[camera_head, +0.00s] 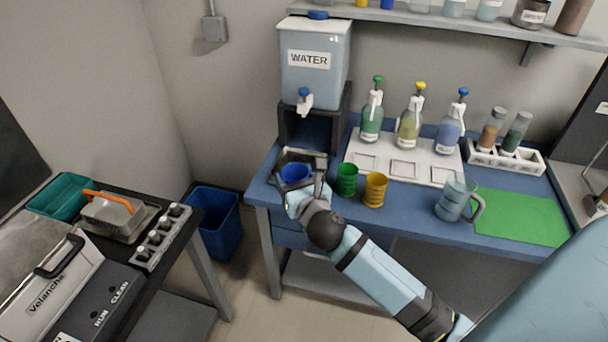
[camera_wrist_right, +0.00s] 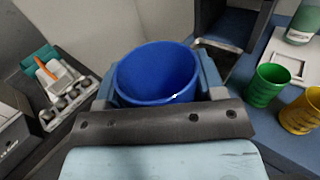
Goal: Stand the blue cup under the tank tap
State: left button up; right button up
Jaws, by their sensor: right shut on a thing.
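The blue cup (camera_head: 294,173) is upright between the fingers of my right gripper (camera_head: 305,180), at the front left of the blue bench. In the right wrist view the blue cup (camera_wrist_right: 157,74) shows its open mouth, with a finger on each side. The water tank (camera_head: 315,65) stands on a dark stand at the back left of the bench. Its tap (camera_head: 304,100) with a blue top points forward, above and behind the cup. Whether the cup touches the bench is hidden. My left gripper is not in view.
A green cup (camera_head: 347,181) and a yellow cup (camera_head: 375,189) stand close to the right of my right gripper. A clear jug (camera_head: 453,198) stands farther right beside a green mat (camera_head: 520,216). Pump bottles stand on a white tray (camera_head: 433,170) behind.

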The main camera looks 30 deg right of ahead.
jog(key=w+d+f+m+g+h+b, duration=0.25)
jog(key=w+d+f+h+b, duration=0.25)
jog(key=w+d+f+b, duration=0.55)
jog(key=shift+m+t, duration=0.35)
jog(key=shift+m, duration=0.1)
jog(key=f+b+x, duration=0.1)
jog(key=b+x, duration=0.1)
jog(key=x, duration=0.4)
jog(key=f+b+x, duration=0.1)
jog(key=b+x, duration=0.2)
jog(key=x, duration=0.3)
jog(key=d+f+b+x, duration=0.1)
jog(key=b+x, duration=0.1)
jog(key=x, duration=0.3)
jog(key=shift+w+d+f, duration=0.1)
jog(key=shift+w+f, duration=0.05)
jog(key=shift+f, duration=0.25)
jog(key=shift+f+b, duration=0.35)
jog(key=shift+r, duration=0.1)
jog(key=o, duration=1)
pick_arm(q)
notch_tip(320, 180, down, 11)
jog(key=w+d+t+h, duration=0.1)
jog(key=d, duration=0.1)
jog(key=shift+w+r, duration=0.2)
